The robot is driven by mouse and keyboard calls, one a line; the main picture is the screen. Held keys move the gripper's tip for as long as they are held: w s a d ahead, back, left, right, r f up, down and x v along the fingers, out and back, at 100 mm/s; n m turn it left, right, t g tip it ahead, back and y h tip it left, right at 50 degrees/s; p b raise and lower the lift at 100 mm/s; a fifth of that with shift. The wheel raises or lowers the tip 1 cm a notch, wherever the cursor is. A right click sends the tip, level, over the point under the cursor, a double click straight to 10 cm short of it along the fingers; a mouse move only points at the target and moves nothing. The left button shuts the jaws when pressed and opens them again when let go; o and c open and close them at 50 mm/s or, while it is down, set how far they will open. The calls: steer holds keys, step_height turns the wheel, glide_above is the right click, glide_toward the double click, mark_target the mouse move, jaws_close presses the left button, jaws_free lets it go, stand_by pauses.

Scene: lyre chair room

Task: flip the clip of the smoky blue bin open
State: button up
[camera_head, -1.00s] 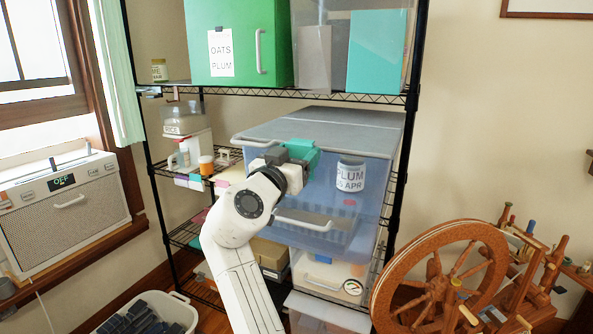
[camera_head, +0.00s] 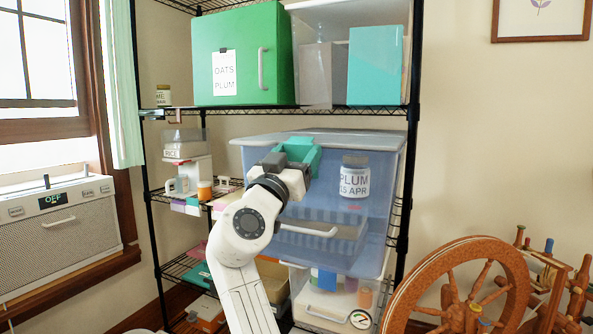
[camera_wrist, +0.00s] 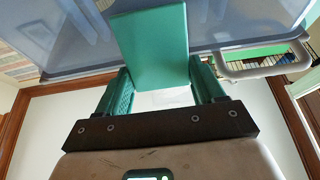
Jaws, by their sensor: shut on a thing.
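The smoky blue bin (camera_head: 376,205) is a see-through tub on the middle shelf with a jar labelled PLUM 15 APR behind its front wall. Its pale lid (camera_head: 330,136) shows nearly edge-on. My gripper (camera_head: 304,153) is at the upper front, left of the jar, below the lid's edge. In the wrist view, my gripper's (camera_wrist: 162,88) teal fingers stand on either side of a flat teal panel (camera_wrist: 152,45), shut on it. This panel appears to be the clip; its join to the bin is hidden. A pale loop handle (camera_wrist: 238,71) shows to the right.
A wire shelf frame surrounds the bin, with a black post (camera_head: 412,130) at right. A green box (camera_head: 235,55) stands above. A spinning wheel (camera_head: 455,285) stands at lower right, and a window air unit (camera_head: 70,220) at left.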

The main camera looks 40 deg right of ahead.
steer(key=shift+a, duration=0.1)
steer(key=o, duration=1)
steer(key=shift+o, duration=0.2)
steer(key=b+v, duration=0.1)
steer(key=v, duration=0.9)
steer(key=shift+a+f, duration=0.3)
steer(key=shift+s, duration=0.1)
